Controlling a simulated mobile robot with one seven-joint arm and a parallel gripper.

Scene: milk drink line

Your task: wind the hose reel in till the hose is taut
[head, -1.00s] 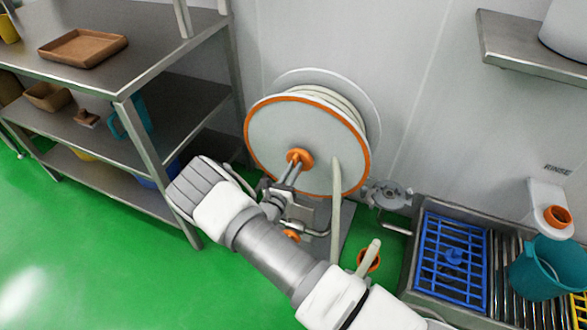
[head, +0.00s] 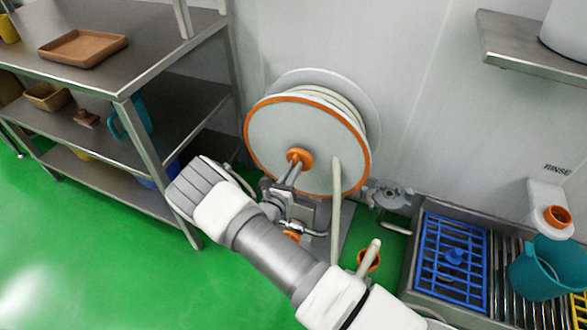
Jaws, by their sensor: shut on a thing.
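The hose reel (head: 265,140) stands against the wall, a pale disc with an orange rim and an orange hub (head: 300,157). Pale hose (head: 345,103) is wound behind the disc. A length of hose (head: 336,215) hangs down across its right side. A grey crank (head: 290,174) runs from the hub toward my gripper (head: 283,188). My gripper is shut at the crank in front of the reel's lower part; the grip itself is mostly hidden by my wrist. A pale hose end (head: 369,255) shows near an orange ring (head: 370,261) beside my arm.
A steel shelf unit (head: 150,150) with trays and tubs stands close on the left. On the right are a metal fitting (head: 388,194), a sink with a blue rack (head: 452,255) and a teal jug (head: 545,270). Green floor (head: 110,260) is clear at lower left.

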